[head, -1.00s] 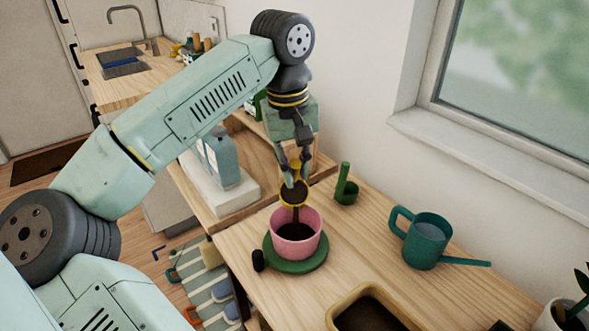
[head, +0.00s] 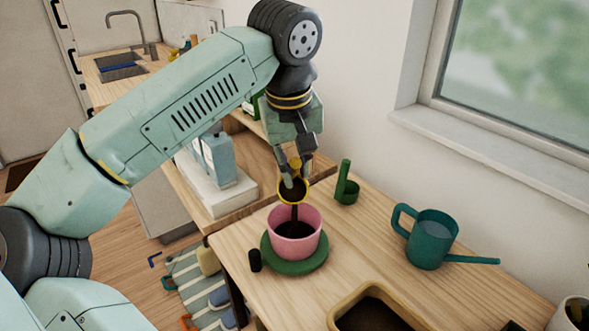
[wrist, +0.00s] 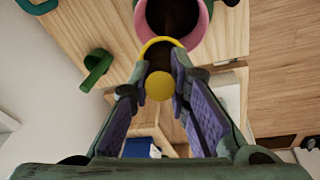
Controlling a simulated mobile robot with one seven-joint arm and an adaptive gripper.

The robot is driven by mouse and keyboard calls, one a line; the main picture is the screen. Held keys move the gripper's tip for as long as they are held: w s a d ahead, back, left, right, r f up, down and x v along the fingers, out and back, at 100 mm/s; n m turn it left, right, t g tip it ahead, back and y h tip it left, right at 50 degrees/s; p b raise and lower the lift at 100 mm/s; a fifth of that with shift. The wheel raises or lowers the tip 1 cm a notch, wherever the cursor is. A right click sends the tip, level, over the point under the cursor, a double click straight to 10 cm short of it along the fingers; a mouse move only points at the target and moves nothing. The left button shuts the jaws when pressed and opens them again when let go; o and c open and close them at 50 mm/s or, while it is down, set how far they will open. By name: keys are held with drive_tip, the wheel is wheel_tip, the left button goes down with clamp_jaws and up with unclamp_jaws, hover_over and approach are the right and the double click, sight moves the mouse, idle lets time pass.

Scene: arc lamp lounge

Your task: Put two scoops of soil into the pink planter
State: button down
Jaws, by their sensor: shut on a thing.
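My gripper (head: 294,172) is shut on a yellow scoop (head: 280,189), whose round handle end (wrist: 159,86) shows between the fingers in the wrist view. The scoop is tipped, its mouth above the back of the pink planter (head: 292,245). A dark stream of soil runs from the scoop down into the planter. Dark soil shows inside the planter, which stands upright on a green saucer (head: 309,266). The planter's pink rim (wrist: 208,28) is also at the top of the wrist view. A wooden-rimmed soil bin (head: 352,294) with dark soil is at the front edge.
A green scoop-like cup with an upright handle (head: 346,190) stands behind the planter. A teal watering can (head: 428,243) is to the right, and a small black cylinder (head: 255,260) stands left of the saucer. The wall and window sill bound the right side.

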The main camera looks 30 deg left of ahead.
drive_tip(key=shift+s+d+f+t+y+b, duration=0.35)
drive_tip(key=shift+s+d+t+y+b, duration=0.25)
drive_tip(key=shift+b, duration=1.35)
drive_tip(key=shift+s+d+f+t+y+b, duration=0.3)
drive_tip(key=shift+t+y+b, duration=0.35)
drive_tip(key=shift+b, duration=1.25)
drive_tip(key=shift+s+d+f+t+y+b, duration=0.35)
drive_tip(key=shift+s+f+t+y+b, duration=0.25)
drive_tip(key=shift+b, duration=1.25)
drive_tip(key=shift+s+d+f+t+y+b, duration=0.3)
drive_tip(key=shift+t+b, duration=0.45)
drive_tip(key=shift+b, duration=1.05)
drive_tip(key=shift+s+d+f+t+y+b, duration=0.15)
drive_tip(key=shift+t+y+b, duration=0.2)
drive_tip(key=shift+b, duration=0.45)
drive_tip(key=g+h+p, duration=0.1)
drive_tip(key=p, duration=0.2)
drive_tip(key=r+g+h+p, duration=0.1)
drive_tip(key=p, duration=0.2)
drive_tip(key=g+h+p, duration=0.1)
drive_tip(key=g+p, duration=0.1)
drive_tip(key=p, duration=0.1)
drive_tip(key=shift+r+p, duration=0.25)
drive_tip(key=shift+p, duration=0.05)
